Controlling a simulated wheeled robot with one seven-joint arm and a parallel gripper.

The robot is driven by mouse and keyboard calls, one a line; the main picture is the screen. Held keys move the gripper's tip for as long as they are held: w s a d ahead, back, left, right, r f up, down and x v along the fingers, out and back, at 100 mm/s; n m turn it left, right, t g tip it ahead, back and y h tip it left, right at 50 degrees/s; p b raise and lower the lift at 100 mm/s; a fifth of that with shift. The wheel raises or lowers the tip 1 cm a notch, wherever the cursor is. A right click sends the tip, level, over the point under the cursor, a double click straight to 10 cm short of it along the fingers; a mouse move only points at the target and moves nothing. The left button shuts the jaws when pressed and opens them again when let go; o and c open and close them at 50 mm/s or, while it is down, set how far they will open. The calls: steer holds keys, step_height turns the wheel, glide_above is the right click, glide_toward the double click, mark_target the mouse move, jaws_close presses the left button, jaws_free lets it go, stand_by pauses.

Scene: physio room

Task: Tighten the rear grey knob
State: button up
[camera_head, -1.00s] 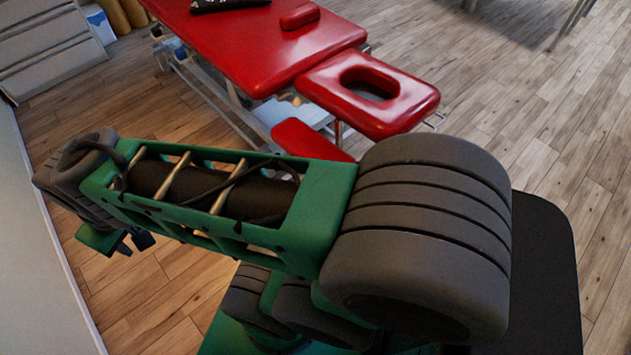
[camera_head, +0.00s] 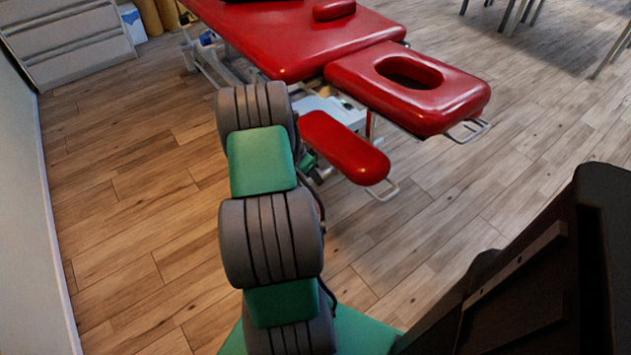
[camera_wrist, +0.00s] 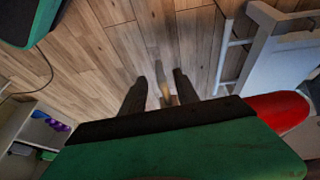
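The red treatment table (camera_head: 280,30) stands at the top of the head view. Its headrest (camera_head: 405,85) has an oval hole, and a lower red armrest pad (camera_head: 345,146) is beside it. I cannot make out the rear grey knob in either view. My gripper (camera_wrist: 160,88) shows in the wrist view with two dark fingers apart over the wood floor. A small blurred tan shape lies between the fingers; I cannot tell what it is. In the head view my arm hides the gripper. The wrist view also shows the table's pale frame (camera_wrist: 280,50) at upper right, apart from the fingers.
A pale drawer cabinet (camera_head: 70,40) stands at the far left by the wall (camera_head: 25,200). Shelves with small purple items (camera_wrist: 52,122) show at the wrist view's left. Metal chair or table legs (camera_head: 515,15) are at the top right. Open floor (camera_head: 130,220) lies left of my arm.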

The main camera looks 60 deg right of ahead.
steer(key=shift+x, duration=1.2)
steer(key=shift+d, duration=0.1)
jaws_close()
